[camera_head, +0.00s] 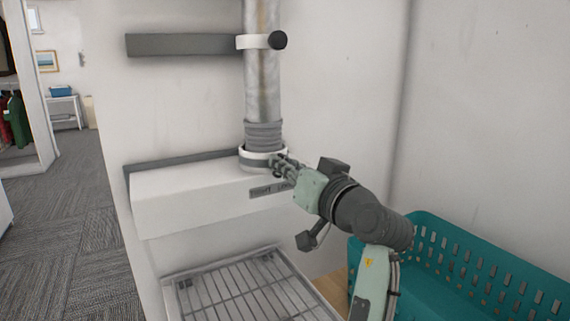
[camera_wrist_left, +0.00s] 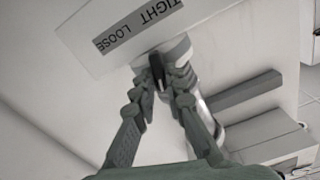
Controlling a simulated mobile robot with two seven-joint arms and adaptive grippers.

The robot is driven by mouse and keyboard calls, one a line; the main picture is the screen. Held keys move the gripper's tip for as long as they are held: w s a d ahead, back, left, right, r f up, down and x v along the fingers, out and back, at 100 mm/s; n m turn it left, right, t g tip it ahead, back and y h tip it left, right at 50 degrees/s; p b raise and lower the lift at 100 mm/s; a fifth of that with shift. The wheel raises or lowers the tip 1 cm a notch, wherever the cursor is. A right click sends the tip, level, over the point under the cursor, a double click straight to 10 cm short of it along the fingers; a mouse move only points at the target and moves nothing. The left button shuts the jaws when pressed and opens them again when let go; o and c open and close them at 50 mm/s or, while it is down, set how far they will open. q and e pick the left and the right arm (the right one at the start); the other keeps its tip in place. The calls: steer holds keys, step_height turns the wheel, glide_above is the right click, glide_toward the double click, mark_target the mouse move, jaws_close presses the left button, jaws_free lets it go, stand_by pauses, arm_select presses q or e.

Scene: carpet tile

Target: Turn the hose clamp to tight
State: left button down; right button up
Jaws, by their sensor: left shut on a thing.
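The hose clamp (camera_head: 250,158) is a pale band around the foot of the grey ribbed hose (camera_head: 263,135), where it meets a white box. My left gripper (camera_head: 278,164) reaches it from the right side. In the left wrist view the gripper (camera_wrist_left: 165,88) is shut on the clamp's small dark handle (camera_wrist_left: 157,68), which stands between the fingertips. A grey label (camera_head: 268,190) on the box front reads TIGHT and LOOSE; it shows upside down in the wrist view (camera_wrist_left: 138,24). The fingers hide part of the clamp. My right gripper is not in view.
The white box (camera_head: 190,200) juts from the wall below a metal pipe (camera_head: 262,80). Below are a wire rack (camera_head: 240,290) and a teal basket (camera_head: 480,265). Carpet lies open at left.

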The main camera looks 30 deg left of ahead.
arm_select(q)
steer(key=c, duration=1.6)
jaws_free()
steer(key=shift+o, duration=0.2)
steer(key=shift+r, duration=0.1)
step_height(320, 180, up, 10)
